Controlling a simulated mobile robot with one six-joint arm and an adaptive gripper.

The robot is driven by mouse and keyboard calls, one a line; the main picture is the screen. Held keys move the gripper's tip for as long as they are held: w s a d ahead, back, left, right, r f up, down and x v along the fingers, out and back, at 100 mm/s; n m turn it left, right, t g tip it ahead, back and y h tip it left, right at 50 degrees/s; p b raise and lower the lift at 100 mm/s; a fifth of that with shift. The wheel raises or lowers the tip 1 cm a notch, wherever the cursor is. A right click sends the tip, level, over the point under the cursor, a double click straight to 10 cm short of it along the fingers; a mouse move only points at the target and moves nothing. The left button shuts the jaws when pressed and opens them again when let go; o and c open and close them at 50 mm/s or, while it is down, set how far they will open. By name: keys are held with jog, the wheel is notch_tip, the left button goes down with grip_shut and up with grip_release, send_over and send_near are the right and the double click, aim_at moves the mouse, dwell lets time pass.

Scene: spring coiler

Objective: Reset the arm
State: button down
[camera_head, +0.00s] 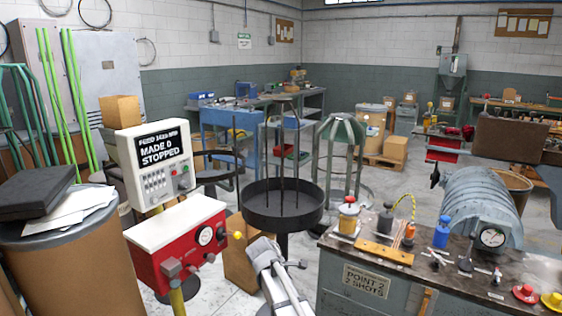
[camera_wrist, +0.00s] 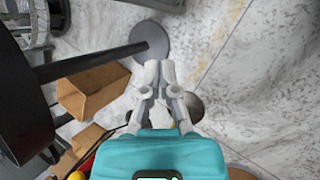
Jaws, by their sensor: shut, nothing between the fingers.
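My gripper (camera_wrist: 160,68) shows in the wrist view with its pale fingertips together and nothing between them. It hangs over open floor, apart from the things around it. In the camera_head view a grey and white part of my arm shows at the bottom centre, between the red machine box (camera_head: 178,240) and the workbench (camera_head: 345,285). The panel above the red box reads "MADE 0" and "STOPPED" (camera_head: 158,148).
A black round tray on a stand (camera_head: 283,222) is just behind my arm. A cardboard box (camera_head: 240,265) stands on the floor beside it. A brown drum (camera_head: 85,265) is at left. Pots, tools and a grey ribbed machine (camera_head: 480,200) crowd the workbench. Some floor behind is clear.

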jog(key=s+d+f+m+g+y, duration=0.2)
jog(key=s+d+m+y, duration=0.1)
jog(key=s+d+m, duration=0.65)
jog(key=s+d+f+m+g+y, duration=0.15)
jog(key=s+d+m, duration=0.45)
jog(key=s, duration=0.6)
notch_tip(320, 180, up, 16)
jog(key=p, duration=1.5)
jog(key=shift+w+a+y+p, duration=0.25)
jog(key=shift+a+y+p, duration=0.15)
jog(key=shift+y, duration=0.05)
